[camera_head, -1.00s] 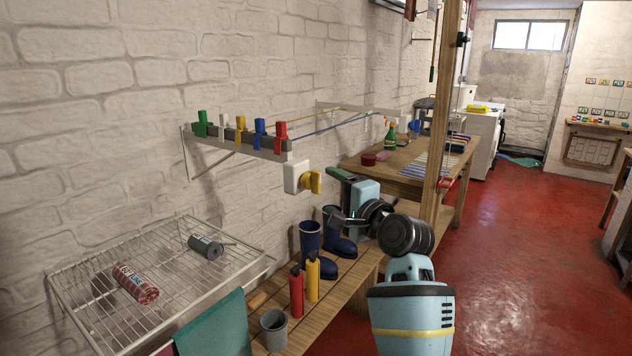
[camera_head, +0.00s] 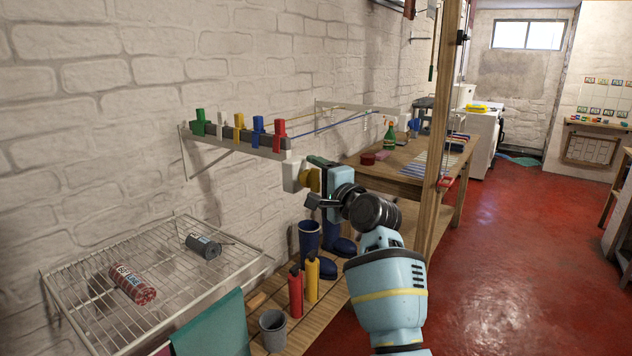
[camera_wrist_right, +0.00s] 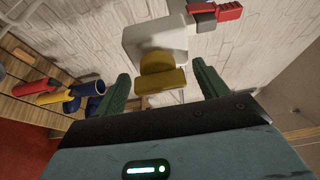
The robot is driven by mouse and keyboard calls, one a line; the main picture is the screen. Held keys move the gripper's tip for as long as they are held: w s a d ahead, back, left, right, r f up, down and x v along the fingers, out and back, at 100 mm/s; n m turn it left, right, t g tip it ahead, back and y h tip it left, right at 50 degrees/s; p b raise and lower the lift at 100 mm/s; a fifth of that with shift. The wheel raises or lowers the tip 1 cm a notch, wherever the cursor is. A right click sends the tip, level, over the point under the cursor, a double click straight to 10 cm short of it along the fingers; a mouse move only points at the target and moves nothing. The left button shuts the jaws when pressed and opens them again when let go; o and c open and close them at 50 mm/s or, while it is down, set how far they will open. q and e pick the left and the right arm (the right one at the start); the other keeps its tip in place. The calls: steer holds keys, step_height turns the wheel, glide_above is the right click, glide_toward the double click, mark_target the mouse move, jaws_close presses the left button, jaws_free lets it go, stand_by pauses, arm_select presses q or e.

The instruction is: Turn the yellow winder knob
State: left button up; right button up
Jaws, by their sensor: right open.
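The yellow winder knob (camera_head: 308,179) sits on a white box (camera_head: 291,175) on the wall, at the right end of the clothes-peg bar. In the right wrist view the knob (camera_wrist_right: 160,76) lies between and just ahead of my two green fingertips, with the white box (camera_wrist_right: 155,38) behind it. My right gripper (camera_head: 318,180) is open, close beside the knob, and partly hides it in the head view. In the right wrist view the gripper (camera_wrist_right: 163,88) shows a finger on each side of the knob, with a gap on both sides. My left gripper is not in view.
A peg bar (camera_head: 235,139) with coloured pegs runs left of the box. Below stand blue boots (camera_head: 309,240), red and yellow bottles (camera_head: 296,290) and a grey cup (camera_head: 272,329). A wire rack (camera_head: 190,292) is at lower left. A wooden post (camera_head: 436,130) stands right of my arm.

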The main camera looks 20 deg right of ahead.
steer(key=c, duration=1)
